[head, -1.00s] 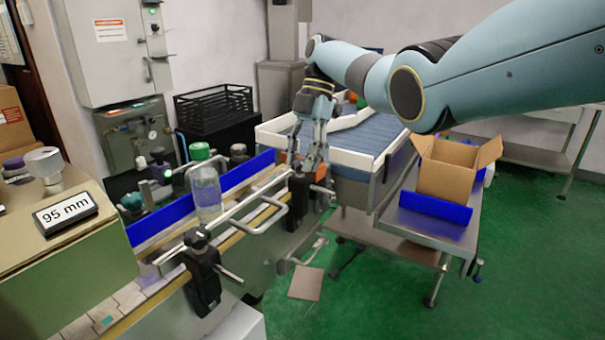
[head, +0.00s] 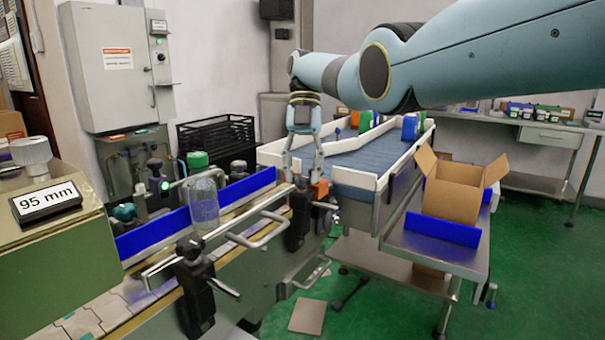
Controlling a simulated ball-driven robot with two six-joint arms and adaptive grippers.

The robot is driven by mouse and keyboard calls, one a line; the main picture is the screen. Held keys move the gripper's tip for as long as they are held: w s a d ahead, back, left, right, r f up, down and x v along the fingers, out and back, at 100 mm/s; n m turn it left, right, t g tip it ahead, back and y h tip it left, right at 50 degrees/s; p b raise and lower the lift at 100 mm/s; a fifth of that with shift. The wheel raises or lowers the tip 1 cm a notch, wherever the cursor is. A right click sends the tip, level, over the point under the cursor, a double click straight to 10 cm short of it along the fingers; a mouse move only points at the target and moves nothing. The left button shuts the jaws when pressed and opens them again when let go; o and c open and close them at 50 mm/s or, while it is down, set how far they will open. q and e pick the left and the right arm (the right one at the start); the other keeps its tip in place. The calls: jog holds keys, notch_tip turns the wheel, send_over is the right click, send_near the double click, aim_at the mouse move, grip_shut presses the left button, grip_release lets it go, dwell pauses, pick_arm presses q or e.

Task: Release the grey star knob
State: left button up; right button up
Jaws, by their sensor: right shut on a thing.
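My right gripper (head: 303,180) reaches down over the far end of the guide rail, fingers pointing down. It is shut on the grey star knob at the top of the far black rail clamp (head: 299,215). The knob itself is mostly hidden by the fingers, so its shape cannot be told. An orange part (head: 319,189) sits just right of the fingertips. My left gripper is not in view.
A clear bottle (head: 204,203) stands on the conveyor by the blue guide (head: 153,234). A nearer black clamp (head: 194,290) holds the metal rail (head: 217,236). An open carton (head: 452,191) stands right.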

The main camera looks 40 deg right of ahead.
jog(key=o, duration=1.1)
jog(key=shift+o, duration=0.2)
